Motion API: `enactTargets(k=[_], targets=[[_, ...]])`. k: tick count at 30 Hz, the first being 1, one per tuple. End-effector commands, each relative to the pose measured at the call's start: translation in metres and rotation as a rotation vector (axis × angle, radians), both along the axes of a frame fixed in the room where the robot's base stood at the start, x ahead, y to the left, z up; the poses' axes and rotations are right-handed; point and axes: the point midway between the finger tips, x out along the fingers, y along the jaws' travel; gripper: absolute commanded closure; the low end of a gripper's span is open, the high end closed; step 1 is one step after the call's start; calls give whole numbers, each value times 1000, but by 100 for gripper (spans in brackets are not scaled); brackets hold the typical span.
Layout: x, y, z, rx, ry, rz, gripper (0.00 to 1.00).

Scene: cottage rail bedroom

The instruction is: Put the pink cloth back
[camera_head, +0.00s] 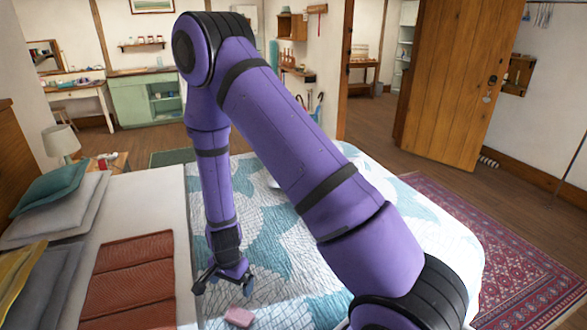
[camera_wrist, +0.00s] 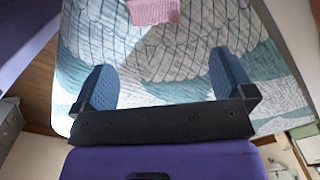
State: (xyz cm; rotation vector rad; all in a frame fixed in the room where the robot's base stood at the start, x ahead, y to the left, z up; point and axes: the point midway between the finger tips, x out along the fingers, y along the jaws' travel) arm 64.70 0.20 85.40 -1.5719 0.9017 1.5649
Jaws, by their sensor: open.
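The pink cloth (camera_head: 239,316) is a small folded piece lying on the patterned quilt of the bed, near the bottom of the head view. It also shows at the top edge of the wrist view (camera_wrist: 154,11), partly cut off. My gripper (camera_head: 222,283) is open and empty above the quilt, just behind and left of the cloth in the head view. In the wrist view its two blue fingers (camera_wrist: 165,85) stand wide apart with only quilt between them. The cloth lies beyond the fingertips, apart from them.
The bed has a blue and white quilt (camera_head: 275,215), a folded rust-red blanket (camera_head: 130,283) and pillows (camera_head: 55,205) at the left. A lamp (camera_head: 61,143) stands behind the pillows. A green cabinet (camera_head: 147,98) is at the back. A red rug (camera_head: 460,225) and open wooden door (camera_head: 455,80) are right.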

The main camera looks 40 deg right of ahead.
Motion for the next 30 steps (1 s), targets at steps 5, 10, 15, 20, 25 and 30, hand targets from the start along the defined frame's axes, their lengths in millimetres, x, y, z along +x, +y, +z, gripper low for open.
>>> enactTargets(k=[5, 10, 15, 20, 25, 30], targets=[[14, 0, 59, 30, -51, 91, 0], [18, -1, 116, 49, -96, 190, 0], [16, -5, 170, 57, -141, 288, 0], [6, -10, 219, 55, -184, 381, 0], [-10, -17, 268, 42, -228, 478, 0], [-31, -24, 313, 19, -271, 574, 0]])
